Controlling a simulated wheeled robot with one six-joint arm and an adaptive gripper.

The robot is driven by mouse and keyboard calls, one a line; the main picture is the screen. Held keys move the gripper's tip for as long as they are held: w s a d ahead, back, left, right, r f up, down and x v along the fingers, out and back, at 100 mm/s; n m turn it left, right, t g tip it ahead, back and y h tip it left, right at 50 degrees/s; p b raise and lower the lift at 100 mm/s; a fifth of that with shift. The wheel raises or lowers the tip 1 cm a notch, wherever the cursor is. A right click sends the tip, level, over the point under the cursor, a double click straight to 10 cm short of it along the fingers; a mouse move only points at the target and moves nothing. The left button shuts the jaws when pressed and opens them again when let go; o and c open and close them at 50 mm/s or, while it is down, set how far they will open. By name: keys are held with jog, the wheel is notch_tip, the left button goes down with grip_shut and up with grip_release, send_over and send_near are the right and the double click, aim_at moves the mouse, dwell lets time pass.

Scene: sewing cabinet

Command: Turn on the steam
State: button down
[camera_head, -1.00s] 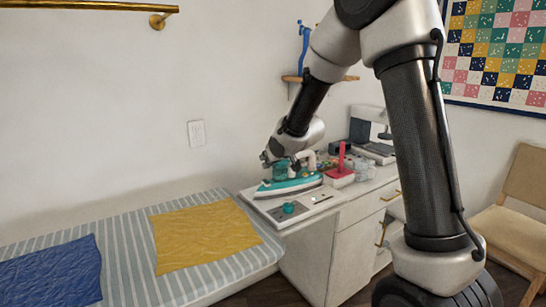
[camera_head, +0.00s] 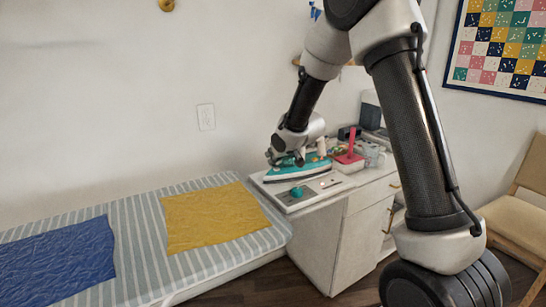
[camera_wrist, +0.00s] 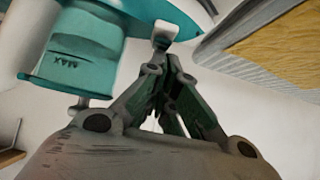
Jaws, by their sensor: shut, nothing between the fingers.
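A teal and white iron (camera_head: 310,169) sits on a pale station (camera_head: 325,188) at the left end of the cabinet. A round teal knob (camera_head: 296,191) stands on the station in front of it. My gripper (camera_head: 274,157) is at the iron's left part, with the wrist above it. In the wrist view my gripper (camera_wrist: 163,42) has its fingers together and empty, tips close to the teal body. A teal tank marked MAX (camera_wrist: 75,60) is beside the fingers. I cannot tell whether the fingertips touch the iron. My wrist hides part of the iron in the head view.
A striped ironing surface (camera_head: 140,215) with a yellow cloth (camera_head: 212,215) and a blue cloth (camera_head: 60,262) lies left. A red-handled item (camera_head: 350,157) and a sewing machine (camera_head: 370,112) stand behind the iron. A wooden chair (camera_head: 515,215) is at right.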

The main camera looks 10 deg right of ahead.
jog(key=shift+s, duration=0.1)
jog(key=shift+s+d, duration=0.3)
jog(key=shift+s, duration=0.45)
